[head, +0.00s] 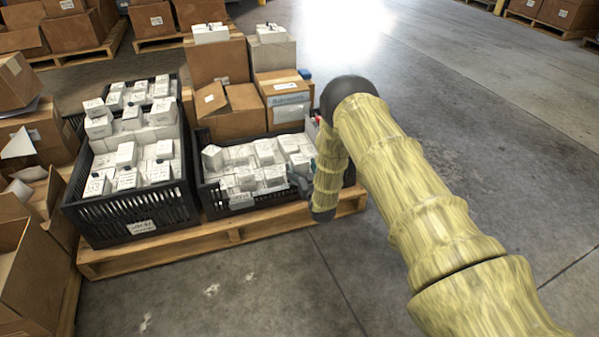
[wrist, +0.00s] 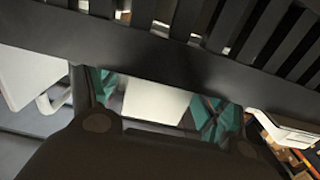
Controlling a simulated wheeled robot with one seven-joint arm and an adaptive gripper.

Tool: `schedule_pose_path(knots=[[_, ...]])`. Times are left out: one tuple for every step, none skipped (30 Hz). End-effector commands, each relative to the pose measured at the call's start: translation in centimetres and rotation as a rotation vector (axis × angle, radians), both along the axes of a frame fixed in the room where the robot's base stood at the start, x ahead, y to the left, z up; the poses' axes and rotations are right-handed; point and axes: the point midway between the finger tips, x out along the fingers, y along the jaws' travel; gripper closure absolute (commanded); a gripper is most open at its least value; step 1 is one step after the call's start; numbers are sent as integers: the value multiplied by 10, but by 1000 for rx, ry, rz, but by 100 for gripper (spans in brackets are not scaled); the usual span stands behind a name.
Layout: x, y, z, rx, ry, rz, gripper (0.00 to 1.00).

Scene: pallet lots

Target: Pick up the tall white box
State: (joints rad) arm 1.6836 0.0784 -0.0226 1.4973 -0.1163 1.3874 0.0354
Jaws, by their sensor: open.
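Many small white boxes fill the low black crate (head: 215,205) in the head view, and I cannot tell which one is the tall white box. My gripper (head: 299,181) is at the right part of this crate, by its front rim, partly hidden by my arm. In the wrist view my gripper (wrist: 160,103) is open, with teal fingertip pads apart. A plain white face (wrist: 155,101) shows between the pads, partly covered by the gripper body. I cannot tell whether the pads touch it.
A slatted black crate wall (wrist: 165,55) crosses the wrist view close to the fingers. A taller black crate (head: 130,220) of white boxes stands left on the same pallet (head: 205,240). Cardboard boxes (head: 220,62) stand behind. The floor (head: 480,130) at right is clear.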

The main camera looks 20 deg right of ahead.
Motion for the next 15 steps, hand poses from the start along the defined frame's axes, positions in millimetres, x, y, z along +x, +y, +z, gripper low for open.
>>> schedule_pose_path(knots=[[6,1,-2,0,-2,0,21],[9,1,-2,0,-2,0,21],[12,1,-1,0,-2,0,21],[13,1,0,0,-2,0,21],[14,1,0,0,-2,0,21],[15,1,0,0,-1,0,21],[16,1,1,0,-1,0,21],[16,1,1,0,0,0,21],[16,1,1,0,0,0,21],[16,1,1,0,0,0,21],[16,1,1,0,0,0,21],[16,1,1,0,0,0,21],[16,1,1,0,0,0,21],[16,1,1,0,0,0,27],[16,1,1,0,0,0,34]])
